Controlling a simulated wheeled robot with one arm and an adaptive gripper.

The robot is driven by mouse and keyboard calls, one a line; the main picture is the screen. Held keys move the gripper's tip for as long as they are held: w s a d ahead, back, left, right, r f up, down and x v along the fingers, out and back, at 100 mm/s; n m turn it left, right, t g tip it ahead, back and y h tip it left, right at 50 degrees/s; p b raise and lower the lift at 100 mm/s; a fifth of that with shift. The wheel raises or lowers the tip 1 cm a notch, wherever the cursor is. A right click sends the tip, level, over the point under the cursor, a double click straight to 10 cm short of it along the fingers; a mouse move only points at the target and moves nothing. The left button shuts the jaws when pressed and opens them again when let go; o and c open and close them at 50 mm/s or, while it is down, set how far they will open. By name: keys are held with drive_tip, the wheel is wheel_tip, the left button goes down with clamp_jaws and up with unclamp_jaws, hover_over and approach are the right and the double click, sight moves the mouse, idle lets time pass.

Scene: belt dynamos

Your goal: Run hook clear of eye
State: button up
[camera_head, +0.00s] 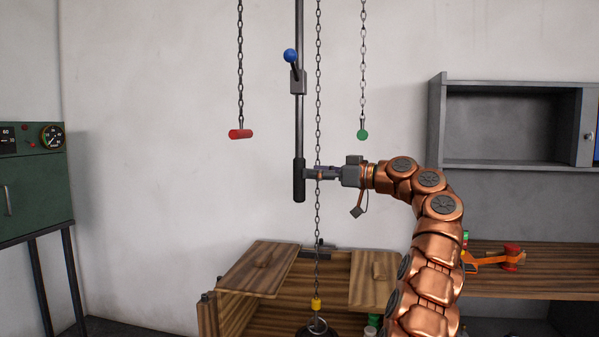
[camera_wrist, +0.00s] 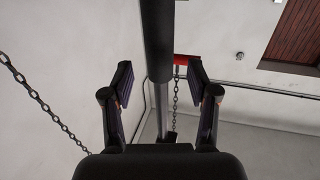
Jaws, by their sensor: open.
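My gripper (camera_head: 308,174) is open beside the black grip (camera_head: 299,181) at the lower end of a vertical grey rod. In the wrist view my open fingers (camera_wrist: 162,98) stand left and right of the dark rod (camera_wrist: 156,45), apart from it; I cannot tell how deep it lies between them. A long chain (camera_head: 318,225) hangs past my gripper to a yellow hook block (camera_head: 317,304). Below it is a metal ring, the eye (camera_head: 318,326), on a dark round load at the frame's bottom edge. I cannot tell whether hook and eye are engaged.
A blue-knobbed lever (camera_head: 290,56) sits higher on the rod. A red handle (camera_head: 240,134) and a green ball (camera_head: 362,135) hang on chains to either side. Below is a wooden box with open flaps (camera_head: 259,268). A green cabinet (camera_head: 35,185) stands left, a workbench (camera_head: 545,275) right.

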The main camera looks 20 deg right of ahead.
sight(299, 171)
drive_tip(key=x, duration=0.5)
drive_tip(key=shift+p, duration=0.4)
drive_tip(key=shift+c, duration=0.2)
clamp_jaws()
